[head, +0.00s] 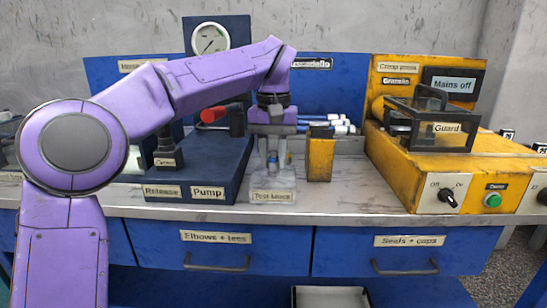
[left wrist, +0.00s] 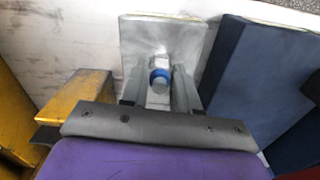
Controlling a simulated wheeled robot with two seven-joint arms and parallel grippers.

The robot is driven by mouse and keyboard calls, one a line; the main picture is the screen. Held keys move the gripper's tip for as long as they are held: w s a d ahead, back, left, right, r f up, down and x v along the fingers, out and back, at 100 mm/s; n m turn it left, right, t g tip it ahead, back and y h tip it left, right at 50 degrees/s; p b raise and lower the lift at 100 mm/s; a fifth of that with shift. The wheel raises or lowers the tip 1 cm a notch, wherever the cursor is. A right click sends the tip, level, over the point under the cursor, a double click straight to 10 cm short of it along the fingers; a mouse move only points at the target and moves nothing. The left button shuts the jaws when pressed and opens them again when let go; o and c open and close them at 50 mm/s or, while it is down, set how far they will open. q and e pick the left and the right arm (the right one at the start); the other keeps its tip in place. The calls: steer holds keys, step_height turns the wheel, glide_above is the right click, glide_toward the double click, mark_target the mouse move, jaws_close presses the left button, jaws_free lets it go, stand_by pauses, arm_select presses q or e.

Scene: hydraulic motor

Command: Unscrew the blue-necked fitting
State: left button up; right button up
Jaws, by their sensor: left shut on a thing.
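The blue-necked fitting (head: 272,163) stands on the test block (head: 272,196), under my left arm in the head view. In the left wrist view its blue neck (left wrist: 159,78) shows between the two fingers, above the pale test block (left wrist: 190,50). My left gripper (head: 272,155) points straight down over the block and is shut on the fitting; it also shows in the left wrist view (left wrist: 159,85). The fitting's lower end is partly hidden by the fingers. My right gripper is in neither view.
A dark blue pump unit (head: 215,170) stands close left of the block. A yellow block (head: 320,158) stands close right. Further right is the yellow crimp press (head: 440,165) with its guard. Several white and blue parts (head: 340,124) lie behind.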

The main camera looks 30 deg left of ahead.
arm_select(q)
steer(key=shift+f+n+b, duration=0.2)
steer(key=shift+n+b, duration=0.1)
steer(key=shift+b, duration=0.35)
steer(key=n+b, duration=0.3)
steer(key=b, duration=0.1)
steer(key=shift+b, duration=0.35)
steer(key=shift+n+b, duration=0.8)
steer(key=shift+b, duration=0.05)
steer(key=shift+r+n, duration=0.3)
